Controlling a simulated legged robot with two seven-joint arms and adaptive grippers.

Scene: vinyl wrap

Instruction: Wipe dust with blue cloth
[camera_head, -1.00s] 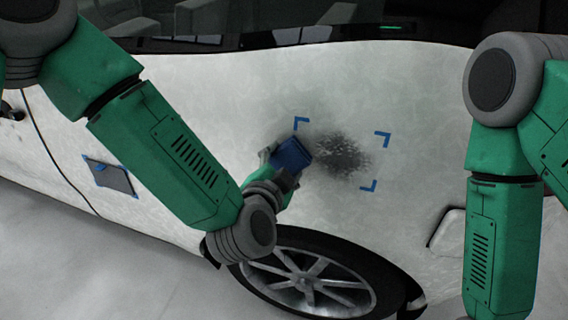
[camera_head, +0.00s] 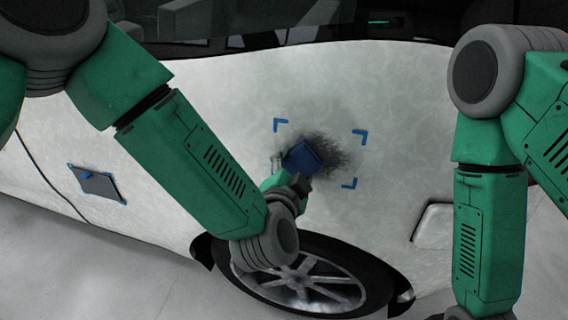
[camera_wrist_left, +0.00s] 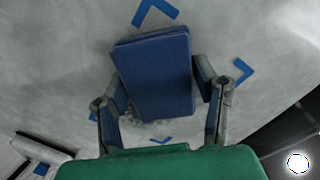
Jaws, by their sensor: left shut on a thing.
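My left gripper (camera_wrist_left: 160,95) is shut on the blue cloth (camera_wrist_left: 155,75), a folded pad held between its fingers in the left wrist view. In the head view the blue cloth (camera_head: 303,156) is at the left part of the dark dust patch (camera_head: 335,155) on the white car panel. Whether it touches the panel is hard to tell. Blue corner marks (camera_head: 354,184) frame the dust. The cloth hides part of the dust. My right arm shows at the right of the head view, hanging down, with its gripper out of frame.
A car wheel (camera_head: 300,280) is below the dust patch. A grey rectangle with blue tape (camera_head: 98,184) is on the panel at the left. A handle-like recess (camera_head: 433,226) is at the right. The car window (camera_head: 300,32) runs along the top.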

